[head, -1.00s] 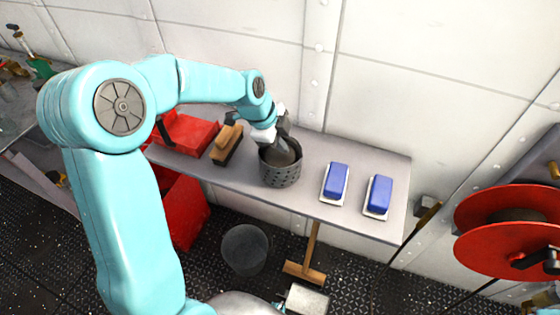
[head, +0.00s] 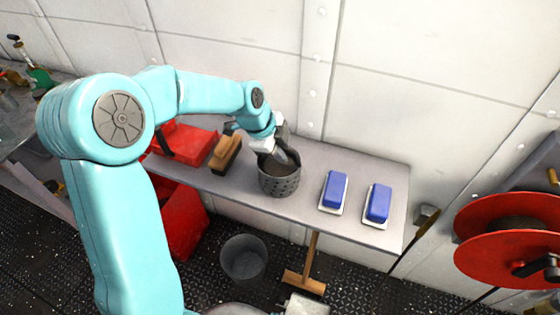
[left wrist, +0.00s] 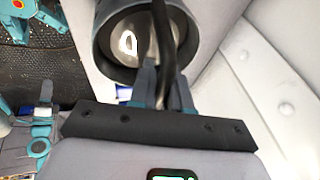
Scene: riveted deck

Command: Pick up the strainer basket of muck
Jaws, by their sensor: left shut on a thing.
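The strainer basket (head: 279,182) is a dark grey perforated round pail standing upright on the grey shelf against the wall. Its dark muck shows inside the rim. My left gripper (head: 285,157) is at the back right of its mouth. In the left wrist view the basket (left wrist: 101,48) is at the top, with a glossy grey surface inside. There my left gripper (left wrist: 166,90) is shut on the basket's dark curved handle (left wrist: 163,38), which runs between the fingers. I see no gap between basket and shelf.
A wooden brush (head: 226,152) and a red tray (head: 185,142) lie left of the basket. Two blue blocks (head: 335,190) on white bases lie to its right. A grey bucket (head: 244,258) and a broom (head: 305,280) are below. A red reel (head: 510,240) stands far right.

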